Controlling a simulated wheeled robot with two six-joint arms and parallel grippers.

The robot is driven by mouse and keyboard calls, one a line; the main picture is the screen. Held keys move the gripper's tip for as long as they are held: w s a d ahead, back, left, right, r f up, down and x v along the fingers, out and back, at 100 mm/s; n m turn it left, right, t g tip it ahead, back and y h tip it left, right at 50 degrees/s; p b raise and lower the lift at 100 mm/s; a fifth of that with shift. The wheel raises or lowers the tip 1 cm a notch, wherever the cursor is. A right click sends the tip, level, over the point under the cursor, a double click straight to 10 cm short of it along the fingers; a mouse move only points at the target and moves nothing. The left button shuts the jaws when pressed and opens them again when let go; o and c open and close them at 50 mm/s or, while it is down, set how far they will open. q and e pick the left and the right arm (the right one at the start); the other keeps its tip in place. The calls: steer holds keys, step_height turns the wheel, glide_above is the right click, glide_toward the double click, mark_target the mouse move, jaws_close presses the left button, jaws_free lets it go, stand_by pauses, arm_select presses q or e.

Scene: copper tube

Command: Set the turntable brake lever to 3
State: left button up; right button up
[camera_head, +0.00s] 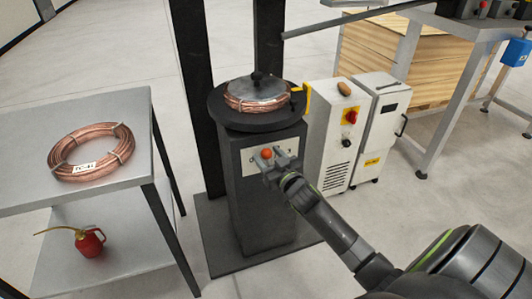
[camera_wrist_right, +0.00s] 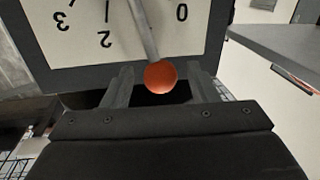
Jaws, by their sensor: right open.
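The turntable brake lever ends in an orange ball knob (camera_head: 266,153), in front of a white number plate (camera_head: 251,161) on the dark pedestal. In the right wrist view the plate (camera_wrist_right: 75,55) appears upside down with 3, 2 and 0 readable. The lever's grey rod (camera_wrist_right: 145,30) lies between 2 and 0, and no 1 is visible there. My right gripper (camera_head: 268,163) is at the lever. In its wrist view the open fingers (camera_wrist_right: 160,86) stand on either side of the knob (camera_wrist_right: 160,77), with gaps visible. My left gripper is not in view.
The turntable (camera_head: 231,119) carries a copper coil under a grey disc. A table (camera_head: 25,180) at left holds another coil (camera_head: 91,150), with a red oil can (camera_head: 89,243) below. White machine cabinets (camera_head: 332,150) stand close on the pedestal's right. Dark posts rise behind.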

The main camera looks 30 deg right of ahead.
steer(key=shift+w, duration=0.9)
jaws_close()
